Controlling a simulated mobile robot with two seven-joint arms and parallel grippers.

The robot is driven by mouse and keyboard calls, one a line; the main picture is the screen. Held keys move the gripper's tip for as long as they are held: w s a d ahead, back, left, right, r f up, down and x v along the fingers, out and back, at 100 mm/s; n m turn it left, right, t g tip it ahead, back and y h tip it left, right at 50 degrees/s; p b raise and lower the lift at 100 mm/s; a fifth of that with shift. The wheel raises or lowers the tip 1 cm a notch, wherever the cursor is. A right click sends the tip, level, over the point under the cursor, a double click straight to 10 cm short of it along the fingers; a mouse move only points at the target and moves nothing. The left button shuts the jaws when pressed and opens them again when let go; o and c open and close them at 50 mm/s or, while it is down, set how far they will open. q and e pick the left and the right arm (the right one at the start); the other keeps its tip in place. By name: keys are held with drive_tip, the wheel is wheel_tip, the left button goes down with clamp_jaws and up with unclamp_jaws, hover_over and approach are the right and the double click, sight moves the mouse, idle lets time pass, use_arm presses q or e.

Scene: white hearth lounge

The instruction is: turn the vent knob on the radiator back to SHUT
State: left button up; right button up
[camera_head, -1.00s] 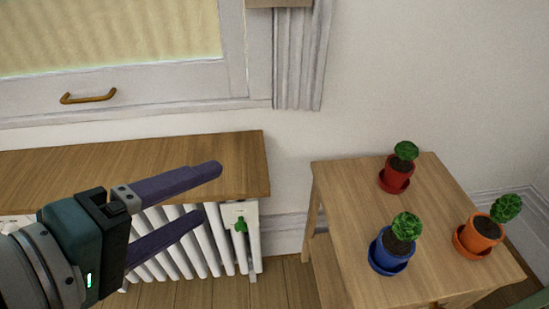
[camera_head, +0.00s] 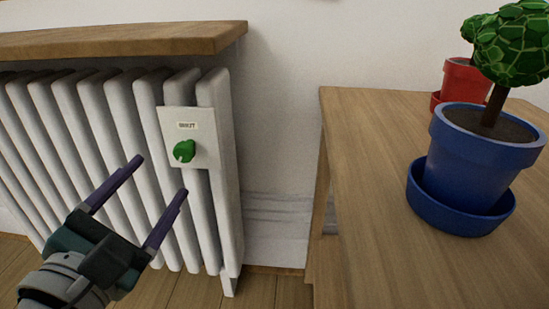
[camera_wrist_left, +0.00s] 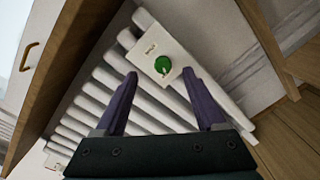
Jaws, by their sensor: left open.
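The green vent knob (camera_head: 184,151) sits on a white plate (camera_head: 203,150) near the right end of the white radiator (camera_head: 123,130). A small label (camera_head: 187,125) above the knob seems to read SHUT, though it is small. My left gripper (camera_head: 155,175) is open and empty, below and left of the knob, apart from it. In the left wrist view the knob (camera_wrist_left: 163,64) lies beyond and between the spread fingers (camera_wrist_left: 168,82). The knob's exact pointing direction is too small to tell. My right gripper is not in view.
A wooden shelf (camera_head: 120,40) overhangs the radiator top. A wooden table (camera_head: 375,180) stands at the right with a blue potted plant (camera_head: 480,155) and a red pot (camera_head: 462,82). A gap of bare wall (camera_head: 280,130) separates the radiator and table.

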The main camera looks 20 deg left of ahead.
sight(182, 155)
use_arm(q)
drive_tip(key=shift+n+y, duration=0.5)
drive_tip(key=shift+n, duration=0.1)
drive_tip(key=b+x, duration=0.1)
drive_tip(key=x, duration=0.2)
drive_tip(key=f+x, duration=0.1)
drive_tip(key=x, duration=0.2)
drive_tip(key=f+b+x, duration=0.1)
drive_tip(key=x, duration=0.3)
drive_tip(key=shift+a+b, duration=0.3)
drive_tip(key=shift+b, duration=0.05)
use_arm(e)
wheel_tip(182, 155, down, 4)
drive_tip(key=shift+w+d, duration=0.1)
use_arm(q)
drive_tip(key=shift+c, duration=0.2)
clamp_jaws()
